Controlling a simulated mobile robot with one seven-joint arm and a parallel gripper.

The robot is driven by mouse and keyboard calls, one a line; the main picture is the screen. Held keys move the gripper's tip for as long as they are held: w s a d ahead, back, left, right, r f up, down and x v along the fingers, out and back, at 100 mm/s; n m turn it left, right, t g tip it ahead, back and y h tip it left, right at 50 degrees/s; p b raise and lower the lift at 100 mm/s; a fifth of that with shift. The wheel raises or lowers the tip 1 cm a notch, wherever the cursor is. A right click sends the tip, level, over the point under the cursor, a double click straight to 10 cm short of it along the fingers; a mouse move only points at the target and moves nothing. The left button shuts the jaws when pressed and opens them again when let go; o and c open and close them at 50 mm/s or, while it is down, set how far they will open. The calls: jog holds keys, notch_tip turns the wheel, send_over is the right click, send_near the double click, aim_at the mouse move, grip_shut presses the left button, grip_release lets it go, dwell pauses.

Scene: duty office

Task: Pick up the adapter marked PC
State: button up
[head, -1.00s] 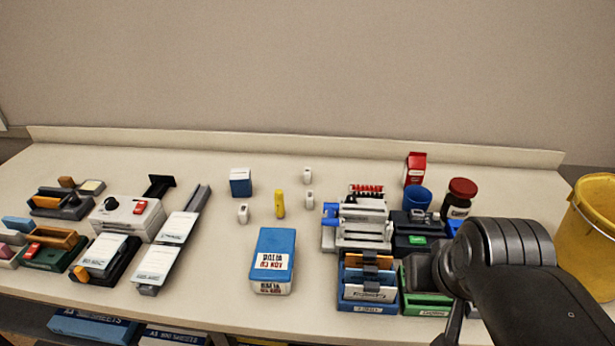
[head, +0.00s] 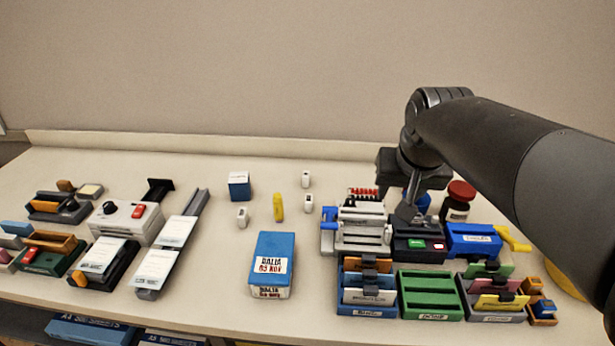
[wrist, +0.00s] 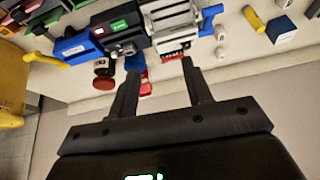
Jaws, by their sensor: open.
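Three small white adapter-like pieces stand on the counter: one at the back (head: 306,179), one just in front of it (head: 309,203), and one to the left (head: 242,217). Their markings are too small to read, so I cannot tell which is PC. Two of them also show in the wrist view, near the right finger (wrist: 219,52) and above that (wrist: 220,32). My gripper (wrist: 160,67) is open, with nothing held between its fingers. In the head view it hangs over the back right of the counter, right of the white pieces and partly hidden by my arm.
A yellow piece (head: 279,207), a small blue box (head: 239,185) and a larger blue box (head: 272,264) stand near the adapters. A grey-white machine (head: 362,232) and a red-lidded jar (head: 457,202) are at right. Bare counter surrounds the white pieces.

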jog(key=w+a, duration=0.4)
jog(key=w, duration=0.6)
send_over(306, 174)
jog(key=s, duration=0.4)
notch_tip(306, 174, down, 15)
jog(key=shift+g, duration=0.3)
jog(key=x, duration=1)
jog(key=shift+w+d+f, duration=0.1)
jog(key=shift+c, duration=0.3)
grip_shut()
